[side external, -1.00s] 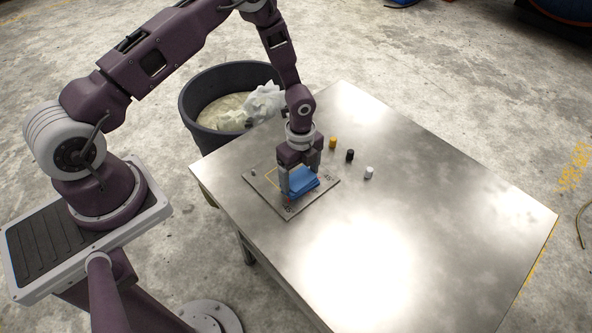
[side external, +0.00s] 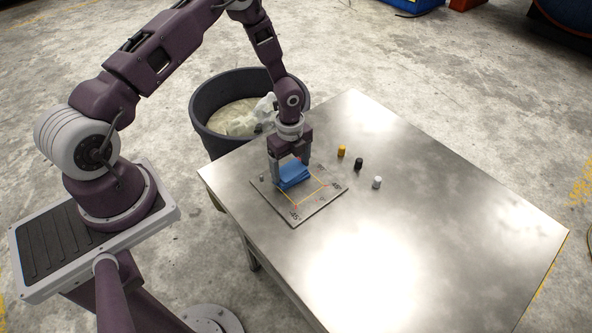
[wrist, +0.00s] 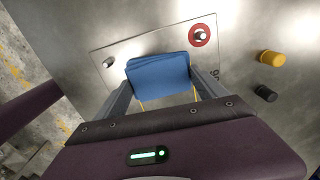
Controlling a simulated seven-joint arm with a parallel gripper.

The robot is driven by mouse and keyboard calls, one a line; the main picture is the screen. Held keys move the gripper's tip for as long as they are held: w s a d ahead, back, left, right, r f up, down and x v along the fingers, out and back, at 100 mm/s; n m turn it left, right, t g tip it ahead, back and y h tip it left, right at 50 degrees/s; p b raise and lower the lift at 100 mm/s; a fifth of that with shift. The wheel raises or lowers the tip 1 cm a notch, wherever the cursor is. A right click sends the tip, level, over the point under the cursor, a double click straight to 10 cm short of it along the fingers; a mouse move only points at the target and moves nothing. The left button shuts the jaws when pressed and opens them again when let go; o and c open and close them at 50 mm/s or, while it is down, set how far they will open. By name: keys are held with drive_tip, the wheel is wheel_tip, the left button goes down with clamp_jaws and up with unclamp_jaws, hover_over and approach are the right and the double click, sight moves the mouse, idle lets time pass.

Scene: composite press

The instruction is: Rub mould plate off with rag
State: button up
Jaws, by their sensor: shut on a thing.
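The mould plate (side external: 297,214) is a flat grey square on the metal table, with a thin yellow outline and dark corner marks. It also shows in the wrist view (wrist: 128,48). The folded blue rag (side external: 294,176) lies over the back-left part of the plate; in the wrist view the rag (wrist: 160,76) sits between my two fingers. My gripper (side external: 289,170) points down and is shut on the rag at the plate. The plate's surface under the rag is hidden.
A yellow cap (side external: 342,152), a black cap (side external: 359,163) and a white cap (side external: 377,182) stand on the table right of the plate. A dark bin (side external: 200,120) with crumpled pale material stands behind the table. The table's right side is clear.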

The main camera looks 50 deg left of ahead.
sight(291, 169)
drive_tip(key=shift+a, duration=0.2)
drive_tip(key=shift+r, duration=3.55)
drive_tip(key=shift+d, duration=0.1)
drive_tip(key=d+r, duration=0.2)
drive_tip(key=d, duration=1.9)
drive_tip(key=shift+n, duration=0.3)
drive_tip(key=f, duration=0.6)
drive_tip(key=d+f, duration=0.1)
drive_tip(key=f, duration=0.2)
drive_tip(key=shift+f, duration=0.3)
drive_tip(key=shift+w+f, duration=0.1)
drive_tip(key=shift+f, duration=0.15)
